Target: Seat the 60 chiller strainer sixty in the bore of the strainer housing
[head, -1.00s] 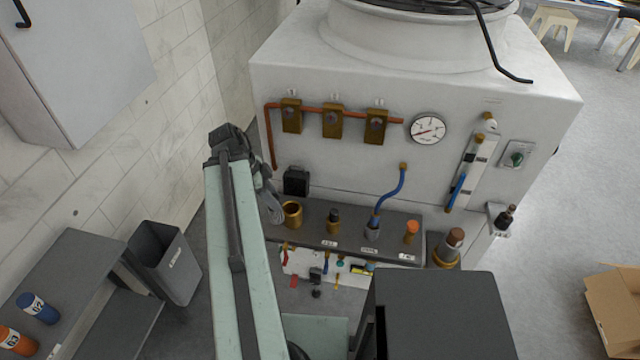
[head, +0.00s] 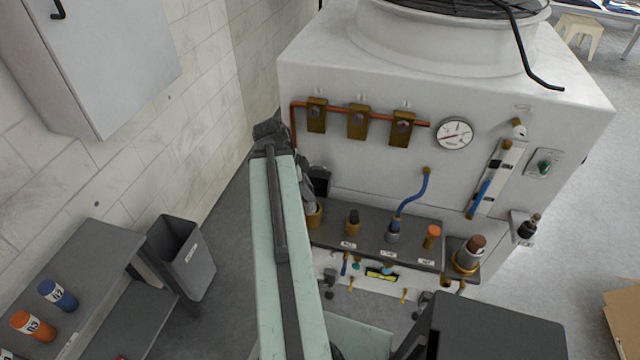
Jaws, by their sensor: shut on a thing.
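My gripper (head: 307,192) hangs from the far end of my arm, just above and to the left of an open brass cup on the grey ledge. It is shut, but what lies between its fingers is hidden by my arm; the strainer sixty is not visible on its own. The brass cup (head: 315,216) looks like the strainer housing. Its left part is covered by my arm and gripper, so its bore is barely seen. I cannot tell whether gripper and cup touch.
Two other numbered cylinders, one orange (head: 33,325) and one blue (head: 57,295), lie on the left grey shelf (head: 85,255). A grey bin (head: 188,262) stands beside it. Along the ledge (head: 345,234) are several fittings, a blue hose (head: 411,192) and a brown-capped brass fitting (head: 468,254).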

